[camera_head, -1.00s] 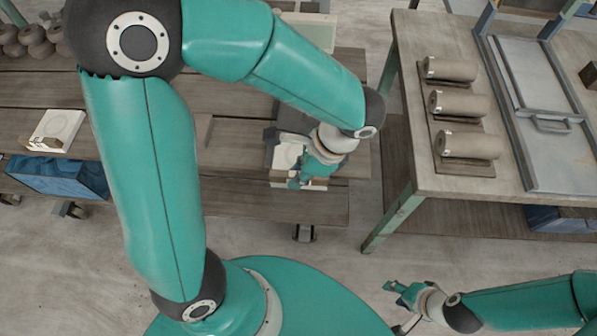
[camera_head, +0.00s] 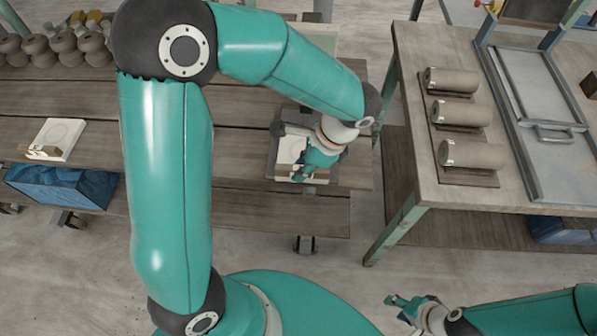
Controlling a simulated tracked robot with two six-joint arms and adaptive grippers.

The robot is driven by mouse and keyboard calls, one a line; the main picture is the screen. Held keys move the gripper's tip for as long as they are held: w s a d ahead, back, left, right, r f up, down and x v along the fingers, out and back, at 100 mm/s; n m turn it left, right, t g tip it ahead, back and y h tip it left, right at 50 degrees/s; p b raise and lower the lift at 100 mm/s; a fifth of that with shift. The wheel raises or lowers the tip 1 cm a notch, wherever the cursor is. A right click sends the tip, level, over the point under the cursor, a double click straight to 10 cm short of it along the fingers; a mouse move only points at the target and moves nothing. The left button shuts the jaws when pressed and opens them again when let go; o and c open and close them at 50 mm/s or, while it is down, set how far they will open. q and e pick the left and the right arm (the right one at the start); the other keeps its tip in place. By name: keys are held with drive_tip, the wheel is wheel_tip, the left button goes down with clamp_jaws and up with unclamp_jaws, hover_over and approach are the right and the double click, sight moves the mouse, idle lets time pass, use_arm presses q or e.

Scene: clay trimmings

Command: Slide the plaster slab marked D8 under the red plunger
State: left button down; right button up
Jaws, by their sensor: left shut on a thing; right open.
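A white plaster slab (camera_head: 291,150) lies in a dark frame-like fixture (camera_head: 271,165) on the wooden bench, partly hidden by my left gripper. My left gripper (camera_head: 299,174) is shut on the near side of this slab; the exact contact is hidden. Another pale slab (camera_head: 65,137) with a round mark lies on the bench at the left. No D8 marking is readable on either slab. I cannot make out a red plunger; the fixture's upper part is partly behind my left arm. My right gripper (camera_head: 398,302) is open and empty, low over the floor.
Several dark clay pieces (camera_head: 67,48) stand at the bench's back left. A blue-lined crate (camera_head: 62,186) sits below the bench. A second table (camera_head: 424,182) at the right bears three clay cylinders (camera_head: 463,113) and a metal frame with a handle (camera_head: 550,130).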

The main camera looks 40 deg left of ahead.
sight(299, 151)
use_arm(q)
drive_tip(key=shift+w+a+p, duration=0.2)
drive_tip(key=shift+w+a, duration=0.25)
drive_tip(key=shift+w, duration=0.25)
drive_tip(key=shift+w+a+p, duration=0.15)
drive_tip(key=shift+w+a, duration=0.3)
drive_tip(key=shift+w, duration=0.25)
drive_tip(key=shift+w+a+p, duration=0.2)
drive_tip(key=shift+w+a, duration=0.25)
drive_tip(key=shift+w, duration=0.25)
drive_tip(key=shift+w+a, duration=0.15)
drive_tip(key=shift+w, duration=0.15)
drive_tip(key=shift+w+a+f, duration=0.1)
drive_tip(key=shift+w+a, duration=0.05)
drive_tip(key=shift+w, duration=0.1)
drive_tip(key=c, duration=1)
unclamp_jaws()
